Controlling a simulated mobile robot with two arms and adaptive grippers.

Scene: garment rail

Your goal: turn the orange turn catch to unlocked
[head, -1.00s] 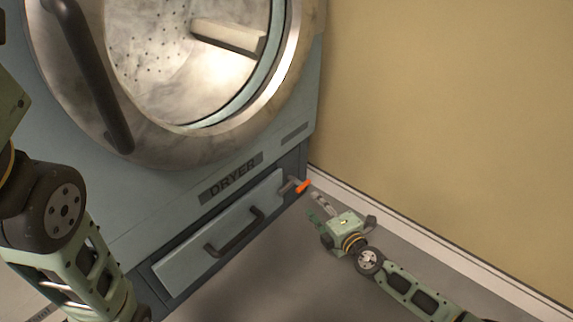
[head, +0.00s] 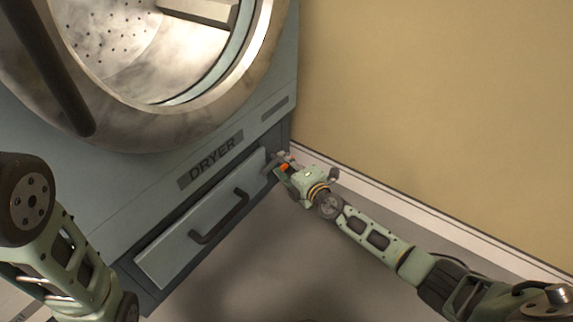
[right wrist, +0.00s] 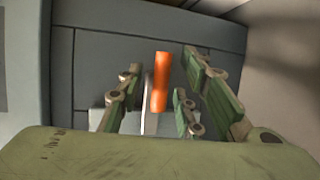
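The orange turn catch (head: 284,167) sits at the right end of the dryer's lower drawer panel (head: 190,222). In the right wrist view the orange catch (right wrist: 160,82) stands nearly upright in the picture, with a pale plate beside and below it. My right gripper (head: 281,170) is at the catch and partly covers it in the head view. In the right wrist view its fingers (right wrist: 158,92) are open, one side left and one side right of the catch, with visible gaps. My left arm shows at the left edge, but its gripper is out of view.
The dryer (head: 120,170) has a round door with a dark handle (head: 50,70) above. A dark drawer handle (head: 220,218) lies left of the catch. The tan wall (head: 440,110) and its white baseboard (head: 400,205) run close on the right. The grey floor in front is clear.

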